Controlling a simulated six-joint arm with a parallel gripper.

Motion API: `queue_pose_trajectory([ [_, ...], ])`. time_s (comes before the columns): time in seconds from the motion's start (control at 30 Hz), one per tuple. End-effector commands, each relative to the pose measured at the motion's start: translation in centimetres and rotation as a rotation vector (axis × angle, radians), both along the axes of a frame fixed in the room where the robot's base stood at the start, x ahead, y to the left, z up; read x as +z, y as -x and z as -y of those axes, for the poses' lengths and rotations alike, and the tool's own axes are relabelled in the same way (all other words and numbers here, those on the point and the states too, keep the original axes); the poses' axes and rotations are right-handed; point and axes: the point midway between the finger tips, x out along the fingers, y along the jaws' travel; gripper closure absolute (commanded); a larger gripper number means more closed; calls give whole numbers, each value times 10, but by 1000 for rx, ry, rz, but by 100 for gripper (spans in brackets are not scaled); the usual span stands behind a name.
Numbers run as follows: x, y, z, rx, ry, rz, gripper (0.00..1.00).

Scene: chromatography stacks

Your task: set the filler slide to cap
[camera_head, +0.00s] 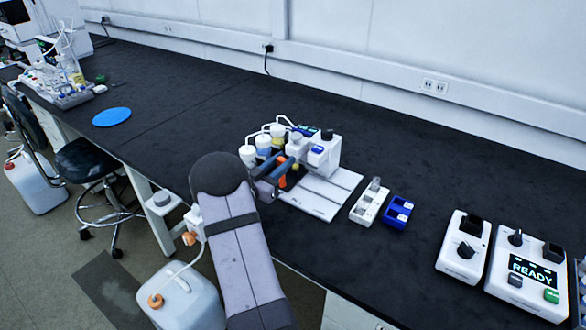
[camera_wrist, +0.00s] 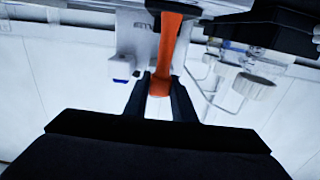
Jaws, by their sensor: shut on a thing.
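The filler (camera_head: 321,154) is a white bench unit with bottles and tubes at its left, standing on a white base plate (camera_head: 325,197). An orange handle (camera_head: 282,181) shows at its front, apparently part of the slide. In the wrist view, the orange handle (camera_wrist: 170,45) runs down from the white unit to between my fingers. My gripper (camera_head: 272,185) is at the filler's front left, shut on the handle's lower end. The slide's marked positions, including cap, cannot be read, and my arm hides part of the filler's front left.
A white rack (camera_head: 364,213) with clear pieces and a blue rack (camera_head: 391,219) stand right of the filler. Two white control boxes are farther right, one reading READY (camera_head: 533,272). A blue disc (camera_head: 112,117) lies far left. The black bench behind the filler is mostly clear.

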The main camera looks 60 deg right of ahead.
Motion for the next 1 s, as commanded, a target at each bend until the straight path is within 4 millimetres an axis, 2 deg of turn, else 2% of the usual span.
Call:
queue_pose_trajectory([
  [0.3, 1, -7, -1, 9, 0, 1, 100],
  [0.33, 1, -7, -1, 10, 0, 1, 74],
  [0.4, 1, -7, -1, 10, 1, 1, 58],
  [0.77, 0, -5, -3, 5, -1, 1, 58],
  [1.0, 0, -5, -26, 7, -1, 0, 58],
])
